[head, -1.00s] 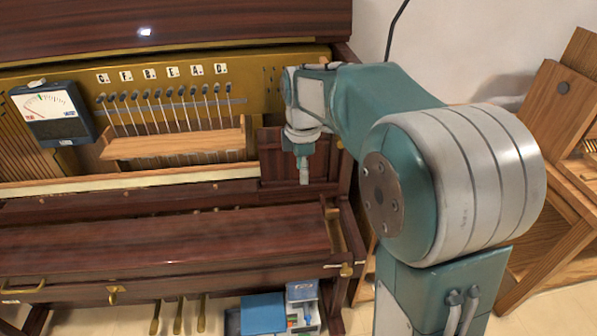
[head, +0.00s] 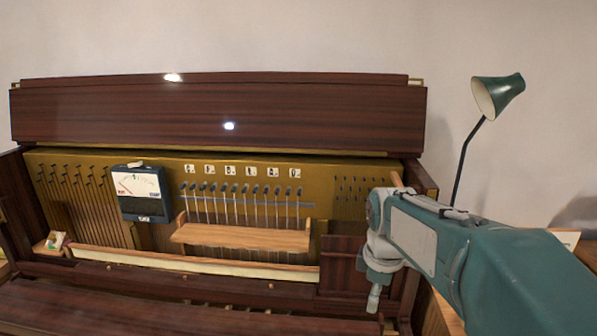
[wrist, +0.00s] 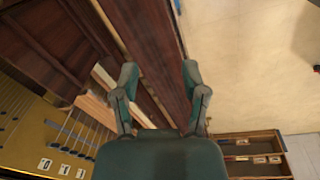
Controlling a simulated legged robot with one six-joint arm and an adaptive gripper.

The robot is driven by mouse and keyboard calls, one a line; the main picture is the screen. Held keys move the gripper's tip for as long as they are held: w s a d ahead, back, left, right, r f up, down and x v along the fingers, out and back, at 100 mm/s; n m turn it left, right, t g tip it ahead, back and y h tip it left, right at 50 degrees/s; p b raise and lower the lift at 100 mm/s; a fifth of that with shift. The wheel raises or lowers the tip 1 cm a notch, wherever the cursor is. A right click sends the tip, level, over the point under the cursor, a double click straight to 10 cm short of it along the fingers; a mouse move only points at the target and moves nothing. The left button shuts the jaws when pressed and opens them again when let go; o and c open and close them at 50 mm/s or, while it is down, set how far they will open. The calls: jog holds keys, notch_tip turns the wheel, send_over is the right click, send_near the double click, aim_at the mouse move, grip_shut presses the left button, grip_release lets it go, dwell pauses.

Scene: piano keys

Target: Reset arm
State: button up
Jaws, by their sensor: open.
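My gripper (head: 374,298) hangs at the right end of the open piano (head: 215,110) in the head view, in front of its dark red-brown wood. In the wrist view my gripper (wrist: 159,72) shows two fingers spread apart with nothing between them. The piano's dark wood (wrist: 158,40) runs behind and between the fingers. My arm reaches in from the lower right of the head view.
A meter (head: 140,192) hangs left of a row of tuning pins and a wooden rail (head: 240,238). A green lamp (head: 498,96) stands at right. In the wrist view, pale floor (wrist: 245,60) is clear at right, above a wooden tray (wrist: 262,165).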

jog(key=s+m+t, duration=0.4)
jog(key=s+m, duration=0.9)
jog(key=s, duration=0.5)
jog(key=shift+s, duration=0.15)
jog(key=shift+a, duration=0.1)
